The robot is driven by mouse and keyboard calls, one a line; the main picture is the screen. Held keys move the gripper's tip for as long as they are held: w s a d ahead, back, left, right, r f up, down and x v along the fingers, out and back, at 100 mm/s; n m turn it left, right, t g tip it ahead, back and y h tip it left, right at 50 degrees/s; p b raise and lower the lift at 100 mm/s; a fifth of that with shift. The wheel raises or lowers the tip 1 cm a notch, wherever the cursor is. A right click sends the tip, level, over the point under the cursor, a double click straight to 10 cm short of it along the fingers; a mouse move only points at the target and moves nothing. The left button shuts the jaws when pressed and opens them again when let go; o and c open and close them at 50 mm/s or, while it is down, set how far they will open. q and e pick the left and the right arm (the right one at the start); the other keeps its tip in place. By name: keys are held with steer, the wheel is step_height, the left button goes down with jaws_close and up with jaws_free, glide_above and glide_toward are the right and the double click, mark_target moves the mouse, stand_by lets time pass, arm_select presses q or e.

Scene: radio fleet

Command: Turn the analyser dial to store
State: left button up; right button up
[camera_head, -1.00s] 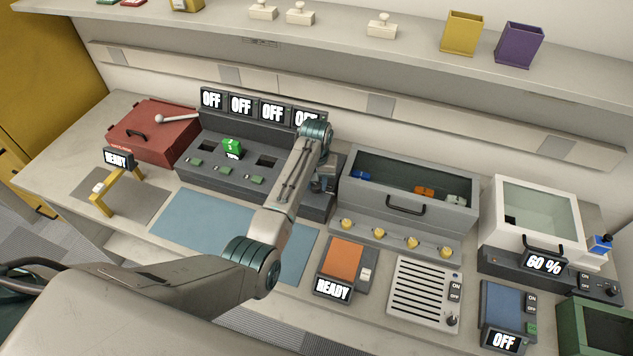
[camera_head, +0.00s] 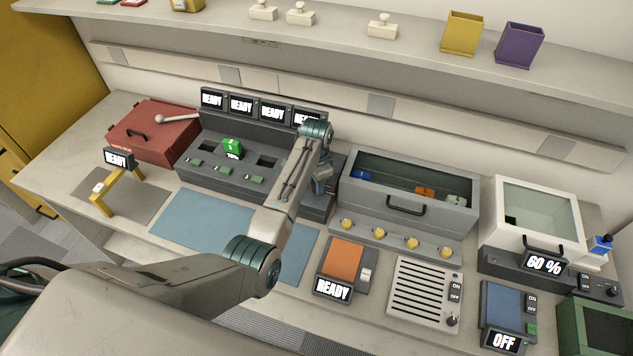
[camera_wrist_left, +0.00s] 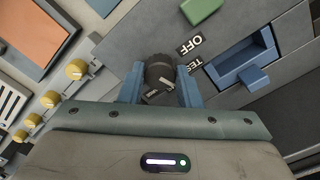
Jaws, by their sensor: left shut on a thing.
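The analyser dial (camera_wrist_left: 160,70) is a round black knob on a dark panel in the left wrist view. My left gripper (camera_wrist_left: 160,88) has its blue fingers on either side of the dial and is shut on it. White labels beside the dial read OFF and TE..., the second cut off by a finger; another label lies partly hidden at the knob. In the head view my left gripper (camera_head: 322,188) is at the right end of the dark analyser (camera_head: 185,178), where the dial is hidden. The analyser's displays (camera_head: 241,104) read READY. My right gripper is not in view.
A green block (camera_head: 232,146) stands in one analyser bay. A grey glass-topped case (camera_head: 455,212) with yellow knobs stands close to the right of my gripper. A shelf (camera_head: 340,48) runs above.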

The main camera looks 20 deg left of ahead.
arm_select(q)
steer(key=m, duration=0.5)
steer(key=shift+m, duration=0.3)
steer(key=m, duration=0.5)
steer(key=shift+w, duration=0.1)
steer(key=m, duration=0.5)
steer(key=shift+m, duration=0.4)
steer(key=m, duration=0.5)
steer(key=o, duration=1)
steer(key=shift+c, duration=0.2)
